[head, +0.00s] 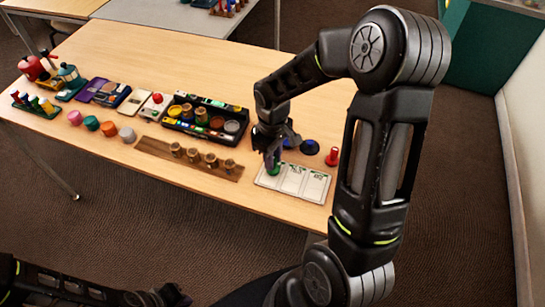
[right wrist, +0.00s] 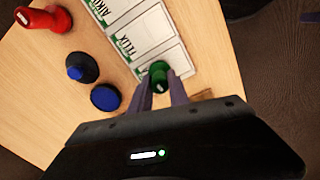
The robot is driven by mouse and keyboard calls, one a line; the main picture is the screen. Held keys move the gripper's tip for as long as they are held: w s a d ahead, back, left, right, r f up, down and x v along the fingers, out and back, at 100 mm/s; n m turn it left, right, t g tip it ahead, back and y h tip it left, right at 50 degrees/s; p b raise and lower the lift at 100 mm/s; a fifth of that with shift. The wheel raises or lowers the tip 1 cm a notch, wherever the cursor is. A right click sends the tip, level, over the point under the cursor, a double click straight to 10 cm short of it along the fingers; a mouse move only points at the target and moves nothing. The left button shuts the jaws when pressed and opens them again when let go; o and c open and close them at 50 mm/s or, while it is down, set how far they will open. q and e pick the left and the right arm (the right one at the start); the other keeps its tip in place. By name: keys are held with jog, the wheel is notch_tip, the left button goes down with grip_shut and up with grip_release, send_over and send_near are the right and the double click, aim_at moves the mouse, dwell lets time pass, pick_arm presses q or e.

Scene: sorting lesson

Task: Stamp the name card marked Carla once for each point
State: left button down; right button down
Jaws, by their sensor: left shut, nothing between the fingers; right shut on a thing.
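A white sheet of name cards (head: 305,184) lies near the table's front edge; it also shows in the right wrist view (right wrist: 158,33). Two names there read as Aiko and Felix. The third card's name is hidden by the green stamp, so I cannot read Carla. My right gripper (head: 272,158) is shut on the green stamp (right wrist: 158,76), over the end of that third card, leftmost in the head view. I cannot tell whether the stamp touches the card. My left gripper (head: 170,296) is shut and empty, low at the left, away from the table.
A red stamp (head: 332,157) and a blue round piece (head: 309,147) stand behind the cards, with another blue piece (right wrist: 82,67) beside it. A wooden rack (head: 180,158) and a black tray (head: 167,122) lie left. Several coloured pieces fill the table's left end.

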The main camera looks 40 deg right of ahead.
jog(key=shift+r+p, duration=2.25)
jog(key=shift+r, duration=1.05)
